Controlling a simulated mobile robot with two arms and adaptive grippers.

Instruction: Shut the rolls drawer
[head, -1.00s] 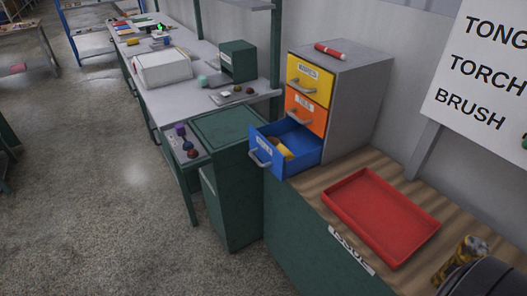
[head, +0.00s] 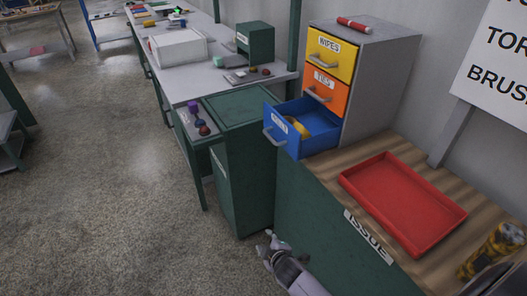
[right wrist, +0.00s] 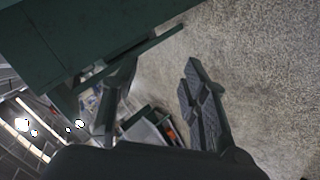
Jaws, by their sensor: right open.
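The blue drawer (head: 283,143) is the lowest of three in a grey cabinet (head: 378,75). It is pulled out, with a yellow item (head: 298,127) inside. Its front has a grey bar handle (head: 273,137) and a white label too small to read surely. The yellow drawer (head: 330,55) and orange drawer (head: 325,93) above are shut. My right gripper (head: 268,243) is low in the head view, below and apart from the blue drawer, beside the green counter front. In the right wrist view its fingers (right wrist: 155,88) are spread with nothing between them. My left gripper is not in view.
A red tray (head: 403,205) lies on the wooden counter right of the drawer. A green cabinet (head: 245,170) stands close to the drawer's left. A red marker-like tube (head: 354,24) lies on the cabinet top. The floor at left (head: 100,200) is clear.

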